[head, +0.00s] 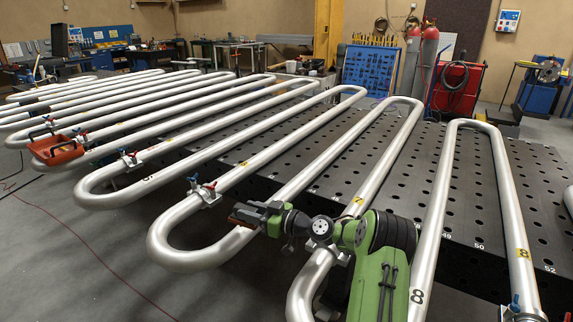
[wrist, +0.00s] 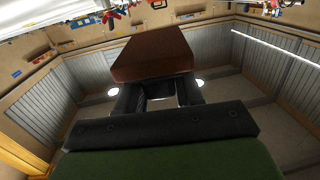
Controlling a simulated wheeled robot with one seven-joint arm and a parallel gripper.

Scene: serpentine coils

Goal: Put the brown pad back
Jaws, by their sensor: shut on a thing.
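The brown pad (wrist: 152,53) is a flat block held between the two dark fingers of my gripper (wrist: 157,95) in the wrist view. My gripper (head: 258,211) is shut on it. In the head view only a small part of the brown pad (head: 241,214) shows at the gripper's tip, over the silver coil tubes. I cannot tell whether the pad touches a tube.
An orange-red tray (head: 55,151) with dark handles sits on the tubes at the left. Silver serpentine tubes (head: 437,235) with small clamps run over the perforated dark table (head: 470,193). Gas cylinders (head: 411,62) and a red cart stand behind. Grey floor lies at the left front.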

